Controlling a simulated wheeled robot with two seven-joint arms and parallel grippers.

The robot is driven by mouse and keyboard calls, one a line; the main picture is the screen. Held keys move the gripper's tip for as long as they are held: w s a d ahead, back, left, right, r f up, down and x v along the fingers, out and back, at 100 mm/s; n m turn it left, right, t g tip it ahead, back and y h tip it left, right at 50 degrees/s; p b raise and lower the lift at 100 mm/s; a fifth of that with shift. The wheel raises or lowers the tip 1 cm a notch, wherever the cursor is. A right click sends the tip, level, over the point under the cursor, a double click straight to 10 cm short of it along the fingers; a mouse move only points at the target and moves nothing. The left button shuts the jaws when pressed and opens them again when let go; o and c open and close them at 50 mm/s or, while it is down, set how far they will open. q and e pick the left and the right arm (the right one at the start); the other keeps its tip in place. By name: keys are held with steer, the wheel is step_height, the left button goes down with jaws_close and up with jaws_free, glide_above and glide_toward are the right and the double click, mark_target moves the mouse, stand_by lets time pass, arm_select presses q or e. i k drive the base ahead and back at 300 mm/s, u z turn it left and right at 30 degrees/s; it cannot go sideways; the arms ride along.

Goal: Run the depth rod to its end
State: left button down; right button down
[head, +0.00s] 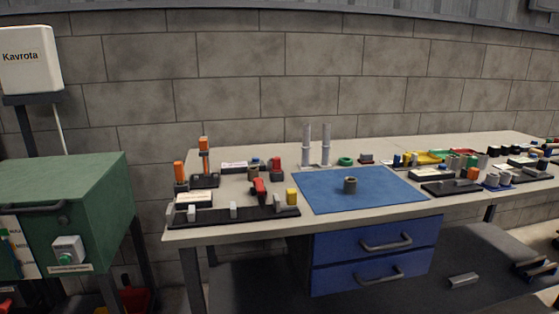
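I cannot pick out a depth rod for certain. Two upright pale grey cylinders, a left one (306,146) and a right one (326,146), stand at the back of the bench; I cannot tell whether either is the rod. A short dark grey hollow-looking cylinder (350,185) stands upright on the blue mat (388,194). Orange-topped upright pieces (204,158) stand at the bench's left end. Neither of my grippers is in view.
The bench (275,228) has blue drawers (376,257) below. A dark rack (225,216) lines its front left, and many small parts crowd its right. A green cabinet (75,187) stands left. The mat is mostly clear. A grey block (463,280) lies lower right.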

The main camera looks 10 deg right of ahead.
mark_target(204, 150)
steer(key=z, duration=0.25)
steer(key=i, duration=1)
steer(key=u, duration=0.25)
